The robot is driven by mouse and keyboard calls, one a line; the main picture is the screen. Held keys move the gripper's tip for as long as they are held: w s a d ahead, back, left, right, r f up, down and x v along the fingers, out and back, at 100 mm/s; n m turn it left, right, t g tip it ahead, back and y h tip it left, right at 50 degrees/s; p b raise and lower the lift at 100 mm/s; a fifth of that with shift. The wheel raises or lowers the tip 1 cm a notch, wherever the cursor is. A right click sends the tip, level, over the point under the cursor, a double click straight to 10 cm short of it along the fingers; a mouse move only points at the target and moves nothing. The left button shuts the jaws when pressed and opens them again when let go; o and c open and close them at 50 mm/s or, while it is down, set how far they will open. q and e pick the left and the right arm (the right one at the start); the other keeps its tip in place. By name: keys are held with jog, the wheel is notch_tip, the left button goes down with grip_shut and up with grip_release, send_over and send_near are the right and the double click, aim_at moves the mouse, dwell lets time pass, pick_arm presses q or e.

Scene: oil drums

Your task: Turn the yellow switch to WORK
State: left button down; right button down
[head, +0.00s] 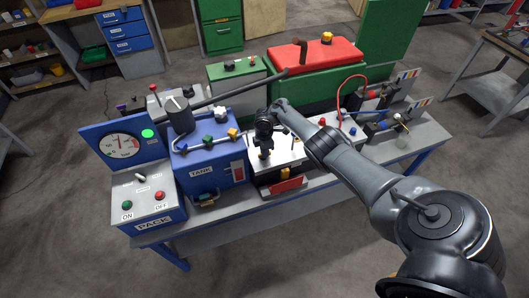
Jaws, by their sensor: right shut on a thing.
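My right gripper (265,150) points down at the white-topped unit in the middle of the bench. Its jaws are shut on the yellow switch (264,154), of which only a small yellow part shows between the fingers. The fingers and wrist hide most of the switch. Dark markings show on the white panel (288,153) around it, too small to read, so I cannot tell which position the switch points to. My left gripper is not in view.
The blue TANK box (206,163) with several knobs stands left of my gripper. The PACK box (151,204) with buttons and a gauge (122,146) is further left. A green machine with a red lid (313,57) stands behind. A red cable (342,88) loops at right.

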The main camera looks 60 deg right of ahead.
dwell(0.4)
jog(key=c, duration=1.2)
grip_release()
jog(key=shift+o, duration=0.2)
notch_tip(320, 180, up, 11)
jog(key=p, duration=0.4)
jog(key=shift+f, duration=0.1)
